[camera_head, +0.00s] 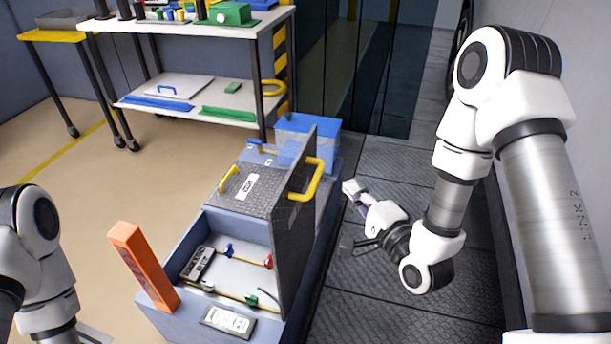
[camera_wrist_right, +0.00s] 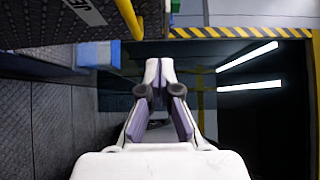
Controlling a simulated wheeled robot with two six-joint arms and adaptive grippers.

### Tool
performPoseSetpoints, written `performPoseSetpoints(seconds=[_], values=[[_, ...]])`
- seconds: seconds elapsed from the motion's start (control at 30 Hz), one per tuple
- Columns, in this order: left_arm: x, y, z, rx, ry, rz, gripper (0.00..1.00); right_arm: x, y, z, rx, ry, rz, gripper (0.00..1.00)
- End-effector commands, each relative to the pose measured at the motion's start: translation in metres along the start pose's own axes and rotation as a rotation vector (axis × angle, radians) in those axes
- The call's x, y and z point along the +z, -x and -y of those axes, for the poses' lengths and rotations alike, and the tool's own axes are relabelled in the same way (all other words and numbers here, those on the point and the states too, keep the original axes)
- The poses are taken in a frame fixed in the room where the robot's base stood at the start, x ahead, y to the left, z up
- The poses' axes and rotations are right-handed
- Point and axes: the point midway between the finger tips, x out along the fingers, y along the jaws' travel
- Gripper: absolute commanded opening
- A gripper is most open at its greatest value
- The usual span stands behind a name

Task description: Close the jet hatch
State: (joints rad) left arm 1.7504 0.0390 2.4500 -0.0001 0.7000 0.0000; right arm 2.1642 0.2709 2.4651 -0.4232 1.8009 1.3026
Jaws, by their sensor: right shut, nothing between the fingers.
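The jet hatch (camera_head: 296,225) is a dark panel standing open, upright along the right side of a grey-blue box (camera_head: 228,317). A yellow handle (camera_head: 319,180) sticks out of its outer face. In the right wrist view, part of the hatch with a "JET" label (camera_wrist_right: 84,10) and the yellow handle (camera_wrist_right: 129,20) shows at the top left. My right gripper (camera_head: 350,189) is right of the hatch, apart from the handle. Its fingertips meet in the right wrist view (camera_wrist_right: 153,64), shut and empty. My left arm (camera_head: 40,250) shows at the left edge; its gripper is out of frame.
The open bay shows rods with blue and red fittings (camera_head: 268,262). An orange block (camera_head: 143,265) stands at the box's left corner. A closed dark lid (camera_head: 268,184) with a yellow handle lies behind, before a blue bin (camera_head: 309,137). A shelf (camera_head: 190,113) stands behind. Floor is clear at left.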

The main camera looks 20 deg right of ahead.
Motion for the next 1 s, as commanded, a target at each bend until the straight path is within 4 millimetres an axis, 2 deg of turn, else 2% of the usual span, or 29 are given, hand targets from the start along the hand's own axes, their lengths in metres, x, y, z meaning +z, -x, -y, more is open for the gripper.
performPoseSetpoints(seconds=[0.17, 0.47, 0.5, 0.7, 1.0], values=[[0.0, 0.003, 0.0, 0.0, 0.001, 0.0, 0.75, 0.001, -0.03, 0.003, -0.003, 0.007, 0.004, 0.0], [0.0, 0.001, 0.0, 0.0, 0.001, 0.0, 0.75, 0.002, -0.096, 0.002, 0.0, 0.005, 0.004, 0.0], [0.0, 0.001, 0.0, 0.0, 0.001, 0.0, 0.75, 0.008, -0.101, 0.001, 0.002, 0.007, 0.006, 0.0], [0.0, 0.0, 0.0, 0.0, 0.001, 0.0, 0.75, 0.027, -0.119, 0.001, 0.003, 0.004, 0.003, 0.0], [0.0, 0.0, 0.0, 0.0, 0.001, 0.0, 0.75, 0.029, -0.122, 0.001, 0.004, 0.002, 0.001, 0.0]])
